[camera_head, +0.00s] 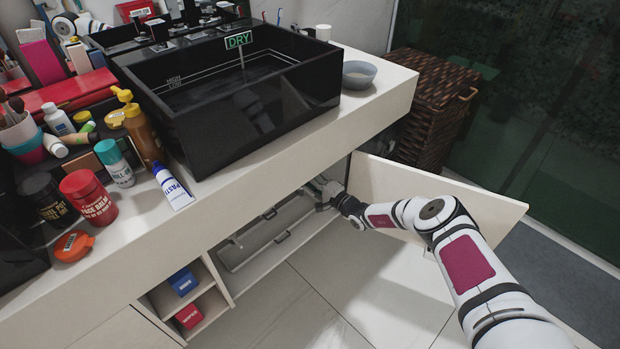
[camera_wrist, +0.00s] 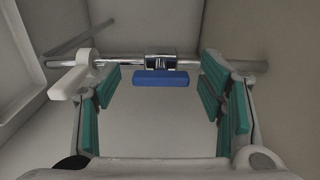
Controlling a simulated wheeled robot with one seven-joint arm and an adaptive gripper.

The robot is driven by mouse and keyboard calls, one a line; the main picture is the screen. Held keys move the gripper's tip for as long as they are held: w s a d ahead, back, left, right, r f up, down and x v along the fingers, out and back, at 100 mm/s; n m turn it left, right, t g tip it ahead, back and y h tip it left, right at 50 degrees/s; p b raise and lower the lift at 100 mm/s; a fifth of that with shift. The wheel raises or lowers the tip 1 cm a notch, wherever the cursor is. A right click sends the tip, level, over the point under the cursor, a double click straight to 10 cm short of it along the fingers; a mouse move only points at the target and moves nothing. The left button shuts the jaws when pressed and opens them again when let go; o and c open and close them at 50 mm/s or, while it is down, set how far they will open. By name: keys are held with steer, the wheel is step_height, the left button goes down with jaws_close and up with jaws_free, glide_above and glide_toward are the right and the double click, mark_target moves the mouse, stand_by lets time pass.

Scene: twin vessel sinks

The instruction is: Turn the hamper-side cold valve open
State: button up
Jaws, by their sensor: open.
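In the wrist view, a blue valve handle (camera_wrist: 160,78) sits crosswise below a chrome valve body (camera_wrist: 160,62) on a horizontal metal pipe (camera_wrist: 120,61). My gripper (camera_wrist: 160,88) is open, with its teal-padded fingers to the left and right of the handle. Gaps show between the handle and the pads on both sides. In the head view, my gripper (camera_head: 325,190) is inside the open cabinet under the black sink, near the wicker hamper (camera_head: 425,112). The valve cannot be made out in that view.
The open cabinet door (camera_head: 440,190) stands to the right, behind my arm. The black sink (camera_head: 245,110) and crowded counter (camera_head: 230,200) are above. Shelves with a blue box (camera_head: 183,282) and a red box (camera_head: 190,315) lie left of the opening. The floor tiles in front are clear.

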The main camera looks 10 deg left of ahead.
steer(key=v, duration=1.2)
stand_by(0.4)
